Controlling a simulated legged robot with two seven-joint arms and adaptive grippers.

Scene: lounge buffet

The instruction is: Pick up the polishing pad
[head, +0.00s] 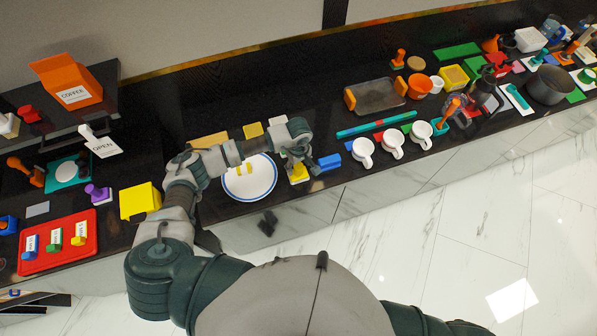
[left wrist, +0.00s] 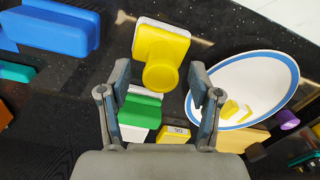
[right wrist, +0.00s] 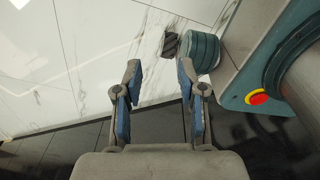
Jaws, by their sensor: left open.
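The polishing pad appears to be the yellow block with a round yellow knob and a pale base (left wrist: 162,45). It lies on the black counter just ahead of my left gripper (left wrist: 160,82), whose fingers are apart with the knob near the gap between the tips. In the head view the yellow pad (head: 299,174) shows right below my left gripper (head: 297,160), partly covered by it. I see no contact between fingers and pad. My right gripper (right wrist: 160,72) is open and empty, above the pale marble floor, away from the counter.
A white plate with a blue rim (head: 236,193) holding yellow pieces lies left of the pad. A blue block (head: 329,162) lies to its right. A green and white block (left wrist: 141,112) and a yellow labelled block (left wrist: 174,134) lie below the left fingers. White cups (head: 363,152) stand further right.

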